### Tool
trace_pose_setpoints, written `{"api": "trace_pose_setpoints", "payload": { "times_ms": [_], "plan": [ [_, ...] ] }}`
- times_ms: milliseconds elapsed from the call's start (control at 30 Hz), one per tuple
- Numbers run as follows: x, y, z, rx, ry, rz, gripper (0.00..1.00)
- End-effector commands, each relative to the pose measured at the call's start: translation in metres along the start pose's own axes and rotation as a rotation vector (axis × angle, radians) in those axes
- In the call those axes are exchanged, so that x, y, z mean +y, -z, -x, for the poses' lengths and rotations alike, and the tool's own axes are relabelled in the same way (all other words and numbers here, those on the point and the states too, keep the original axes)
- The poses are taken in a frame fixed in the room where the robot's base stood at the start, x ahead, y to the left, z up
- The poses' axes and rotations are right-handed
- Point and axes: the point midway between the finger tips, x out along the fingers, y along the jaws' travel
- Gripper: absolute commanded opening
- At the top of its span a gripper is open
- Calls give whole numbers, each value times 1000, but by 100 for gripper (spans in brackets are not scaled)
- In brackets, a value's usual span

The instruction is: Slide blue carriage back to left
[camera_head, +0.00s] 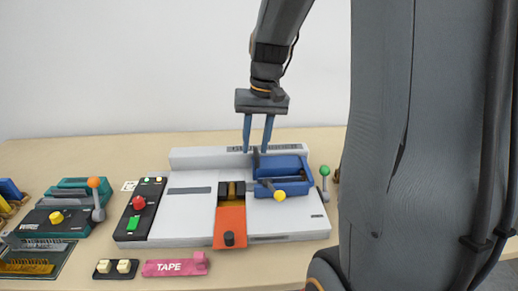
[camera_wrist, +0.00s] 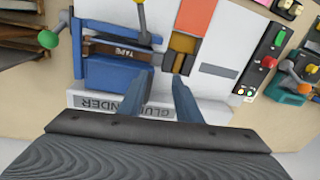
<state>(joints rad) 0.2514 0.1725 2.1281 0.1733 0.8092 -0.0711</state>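The blue carriage (camera_head: 290,163) sits at the right part of the white gluing machine's bed (camera_head: 190,213), with a yellow knob (camera_head: 279,195) at its front. My gripper (camera_head: 257,152) points down at the carriage's back left corner. Its two blue fingers are apart, with nothing seen held between them. In the wrist view my gripper (camera_wrist: 161,76) has one finger over the carriage's edge and the other beside it. Whether they touch it is unclear.
An orange plate (camera_head: 230,222) with a dark knob lies at the bed's front middle. A black panel with red and green buttons (camera_head: 139,212) is at the left end. A green-knobbed lever (camera_head: 324,178) stands at the right. A teal machine (camera_head: 64,208) stands farther left.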

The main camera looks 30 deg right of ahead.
Motion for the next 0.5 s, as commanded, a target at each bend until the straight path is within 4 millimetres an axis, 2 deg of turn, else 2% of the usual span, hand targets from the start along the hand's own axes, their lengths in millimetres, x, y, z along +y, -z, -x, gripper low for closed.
{"api": "trace_pose_setpoints", "payload": {
  "times_ms": [33, 100, 233, 367, 500],
  "plan": [
    [11, 18, 8, -3, 18, -37, 31],
    [19, 33, 18, -10, 41, -70, 31],
    [27, 47, 27, -18, 66, -97, 31],
    [26, 48, 18, -22, 69, -98, 31],
    [23, 46, -4, -23, 69, -96, 31]
  ]
}}
